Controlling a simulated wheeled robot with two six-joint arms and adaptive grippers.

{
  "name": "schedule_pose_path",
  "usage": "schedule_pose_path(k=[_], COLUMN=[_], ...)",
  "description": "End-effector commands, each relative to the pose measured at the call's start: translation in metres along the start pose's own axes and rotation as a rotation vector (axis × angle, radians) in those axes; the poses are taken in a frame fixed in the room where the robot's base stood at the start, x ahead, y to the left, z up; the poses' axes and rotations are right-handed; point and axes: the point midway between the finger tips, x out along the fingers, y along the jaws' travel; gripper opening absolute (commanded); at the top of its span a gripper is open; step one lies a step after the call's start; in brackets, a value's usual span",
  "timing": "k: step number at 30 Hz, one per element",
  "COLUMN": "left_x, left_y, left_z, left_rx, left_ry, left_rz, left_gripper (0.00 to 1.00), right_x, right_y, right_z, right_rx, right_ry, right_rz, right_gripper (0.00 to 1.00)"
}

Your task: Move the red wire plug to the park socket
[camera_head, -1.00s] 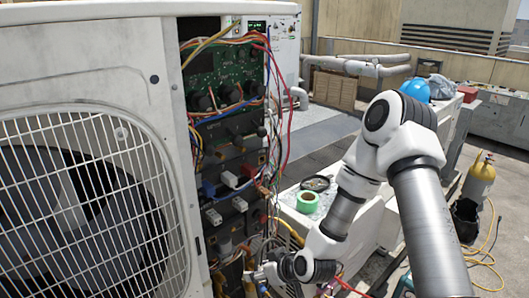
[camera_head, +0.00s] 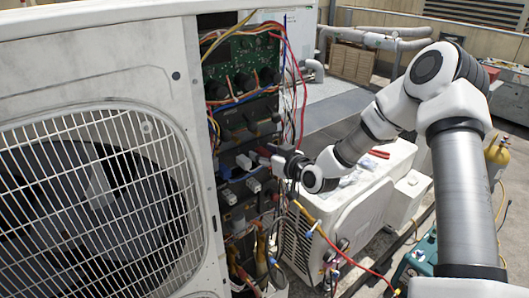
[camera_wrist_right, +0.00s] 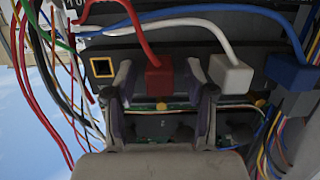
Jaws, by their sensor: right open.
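The red wire plug (camera_wrist_right: 159,77) sits in a dark terminal strip in the right wrist view, with a red wire curving from it. My right gripper (camera_wrist_right: 161,88) is open, its two fingers on either side of the red plug with visible gaps. A socket with a yellow outline (camera_wrist_right: 102,67) is empty in the same strip, left of the left finger; I cannot read any park label. In the head view my right gripper (camera_head: 280,160) is at the open panel of the condenser, and mostly hides the plug. My left gripper is not in view.
A white plug (camera_wrist_right: 231,75) and a blue plug (camera_wrist_right: 290,72) sit in the same row, close to the right finger. Loose coloured wires (camera_head: 292,85) hang along the panel's side. A white lower unit (camera_head: 350,215) stands under my right arm.

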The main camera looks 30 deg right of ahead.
Motion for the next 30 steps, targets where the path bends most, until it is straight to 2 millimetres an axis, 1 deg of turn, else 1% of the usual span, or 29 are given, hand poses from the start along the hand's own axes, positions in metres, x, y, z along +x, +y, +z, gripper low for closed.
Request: schedule_pose_path(k=[7, 8, 9, 11, 12, 15, 16, 17, 18, 30], left_x=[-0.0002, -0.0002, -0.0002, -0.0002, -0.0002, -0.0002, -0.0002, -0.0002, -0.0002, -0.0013], left_y=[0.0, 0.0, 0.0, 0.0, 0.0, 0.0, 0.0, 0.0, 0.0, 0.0], left_z=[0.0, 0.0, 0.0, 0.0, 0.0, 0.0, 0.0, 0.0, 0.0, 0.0], left_rx=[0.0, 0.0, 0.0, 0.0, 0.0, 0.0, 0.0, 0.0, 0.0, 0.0], left_ry=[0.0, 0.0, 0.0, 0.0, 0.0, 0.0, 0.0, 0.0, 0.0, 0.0], left_rz=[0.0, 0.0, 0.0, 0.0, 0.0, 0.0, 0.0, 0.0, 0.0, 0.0], left_gripper=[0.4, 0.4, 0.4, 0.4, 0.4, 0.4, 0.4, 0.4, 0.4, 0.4], right_x=[0.0019, 0.0019, 0.0019, 0.0018, 0.0018, 0.0018, 0.0018, 0.0018, 0.0018, 0.0005], right_y=[-0.0002, -0.0002, -0.0002, -0.0002, -0.0002, -0.0002, -0.0002, -0.0002, -0.0002, 0.0], right_z=[0.0005, 0.0005, 0.0004, 0.0004, 0.0004, 0.0004, 0.0005, 0.0004, 0.0005, 0.0004], right_rx=[0.002, 0.002, 0.002, 0.002, 0.002, 0.002, 0.002, 0.001, 0.001, 0.002], right_ry=[0.0, 0.0, 0.0, 0.0, 0.0, 0.0, 0.0, 0.0, 0.0, -0.001], right_rz=[0.0, 0.0, 0.0, 0.0, 0.0, 0.0, 0.0, 0.0, 0.0, 0.0], right_gripper=[0.54, 0.44, 0.29, 0.08, 0.0, 0.0, 0.17, 0.06, 0.0, 0.0])
